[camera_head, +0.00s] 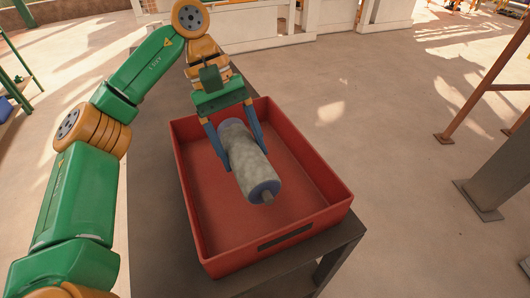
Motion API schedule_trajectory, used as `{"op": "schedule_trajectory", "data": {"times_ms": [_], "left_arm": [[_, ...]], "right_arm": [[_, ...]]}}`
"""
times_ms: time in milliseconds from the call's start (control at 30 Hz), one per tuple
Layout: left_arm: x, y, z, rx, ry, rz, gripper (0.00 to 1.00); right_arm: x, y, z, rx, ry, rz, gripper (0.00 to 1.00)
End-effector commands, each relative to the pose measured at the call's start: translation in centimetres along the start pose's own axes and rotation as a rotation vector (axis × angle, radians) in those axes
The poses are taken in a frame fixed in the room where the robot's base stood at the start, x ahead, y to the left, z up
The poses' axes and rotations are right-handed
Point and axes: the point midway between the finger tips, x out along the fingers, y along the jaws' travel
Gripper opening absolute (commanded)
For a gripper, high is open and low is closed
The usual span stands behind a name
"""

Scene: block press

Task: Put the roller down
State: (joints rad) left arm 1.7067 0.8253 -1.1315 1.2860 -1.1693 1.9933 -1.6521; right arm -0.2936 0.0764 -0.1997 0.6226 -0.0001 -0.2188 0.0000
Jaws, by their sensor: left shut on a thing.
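The roller (249,165) is a grey, mottled cylinder with blue ends and a short shaft at the near end. It shows in the head view over the red tray (336,195), tilted in the picture from upper left to lower right. My left gripper (241,158) reaches from above with one blue finger on each side of the roller and is shut on it. Whether the roller touches the tray floor cannot be told. My right gripper is not in view.
The red tray has raised walls and stands on a dark grey table (155,215). The table's left part is bare. Brown and grey metal posts (497,170) stand on the floor at the right.

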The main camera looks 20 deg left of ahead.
Motion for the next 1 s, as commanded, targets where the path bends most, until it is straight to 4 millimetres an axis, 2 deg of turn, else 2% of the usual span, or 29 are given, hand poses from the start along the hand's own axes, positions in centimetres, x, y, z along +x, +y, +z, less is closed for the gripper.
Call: {"op": "schedule_trajectory", "data": {"times_ms": [200,433,533,833,867,933,1000], "left_arm": [[4.2,-1.0,-1.7,-0.003,-0.002,-0.003,0.00],[7.9,-1.7,-3.2,-0.004,-0.003,-0.002,0.00],[8.8,-1.9,-3.6,-0.001,-0.001,0.000,0.00],[9.2,-1.9,-3.8,-0.001,0.000,0.001,0.00],[9.1,-1.9,-3.7,-0.002,0.000,0.000,0.79],[9.0,-1.9,-3.7,-0.002,0.000,0.000,0.98],[9.0,-1.9,-3.7,-0.002,0.000,0.000,1.00]], "right_arm": [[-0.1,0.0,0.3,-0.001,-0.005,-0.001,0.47],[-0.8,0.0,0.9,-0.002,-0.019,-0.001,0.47],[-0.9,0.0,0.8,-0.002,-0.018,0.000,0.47],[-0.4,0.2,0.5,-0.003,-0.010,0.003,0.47],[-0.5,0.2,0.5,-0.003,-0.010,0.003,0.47],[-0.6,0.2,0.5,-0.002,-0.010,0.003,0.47],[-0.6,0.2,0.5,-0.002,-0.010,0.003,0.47]]}}
